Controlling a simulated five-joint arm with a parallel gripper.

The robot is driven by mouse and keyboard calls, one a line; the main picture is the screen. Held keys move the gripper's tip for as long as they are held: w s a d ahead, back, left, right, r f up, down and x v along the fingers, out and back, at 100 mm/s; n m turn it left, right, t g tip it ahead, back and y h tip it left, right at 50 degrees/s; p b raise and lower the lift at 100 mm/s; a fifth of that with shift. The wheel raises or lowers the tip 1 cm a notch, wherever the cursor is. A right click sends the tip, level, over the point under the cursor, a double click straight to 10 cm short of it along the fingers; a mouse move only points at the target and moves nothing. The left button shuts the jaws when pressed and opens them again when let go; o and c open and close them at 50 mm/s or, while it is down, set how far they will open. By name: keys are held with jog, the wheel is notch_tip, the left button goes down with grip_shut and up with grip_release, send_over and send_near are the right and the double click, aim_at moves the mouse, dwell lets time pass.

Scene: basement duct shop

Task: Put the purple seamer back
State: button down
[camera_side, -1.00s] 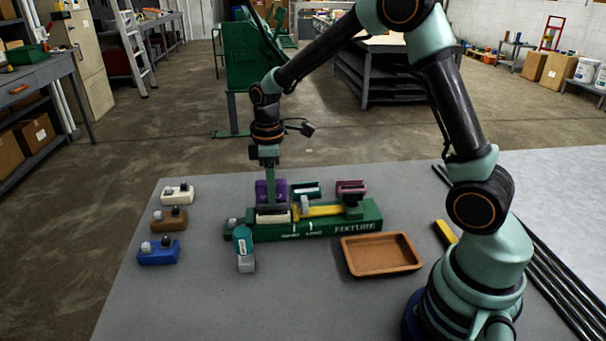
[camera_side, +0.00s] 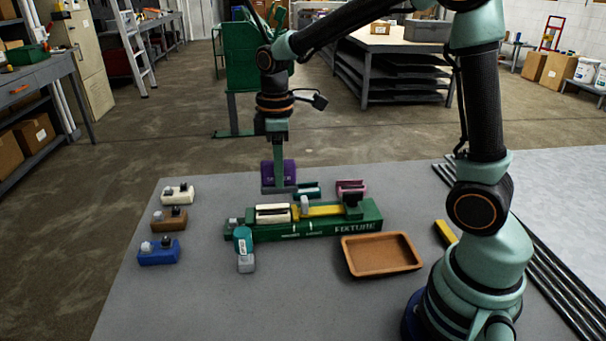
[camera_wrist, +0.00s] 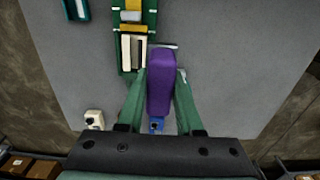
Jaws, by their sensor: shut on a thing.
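The purple seamer (camera_side: 286,173) is in my gripper (camera_side: 279,186), held up behind the fixture and apart from the table in the side view. In the wrist view the purple seamer (camera_wrist: 161,82) sits between the two green fingers of my gripper (camera_wrist: 161,92), which are shut on it. The green fixture (camera_side: 352,229) lies on the table in front of it, with a cream slotted block (camera_side: 272,213) and a yellow bar (camera_side: 322,211) on it. A teal block (camera_side: 307,190) and a pink block (camera_side: 351,187) stand behind the fixture.
A white (camera_side: 177,195), a brown (camera_side: 168,221) and a blue block (camera_side: 158,254) stand at the left. A teal-topped grey piece (camera_side: 244,249) is in front of the fixture. An orange-brown tray (camera_side: 381,268) is at the right. Black rods (camera_side: 545,268) lie farther right. The front left of the table is clear.

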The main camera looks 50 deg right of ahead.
jog(key=s+a+r, duration=0.2)
jog(key=s+r, duration=0.2)
jog(key=s, duration=0.2)
jog(key=f, duration=1.9)
jog(key=shift+s+d+f, duration=0.15)
jog(key=shift+s+f, duration=0.05)
jog(key=shift+f, duration=0.15)
jog(key=shift+f, duration=0.1)
jog(key=c, duration=0.6)
grip_release()
jog(key=shift+o, duration=0.2)
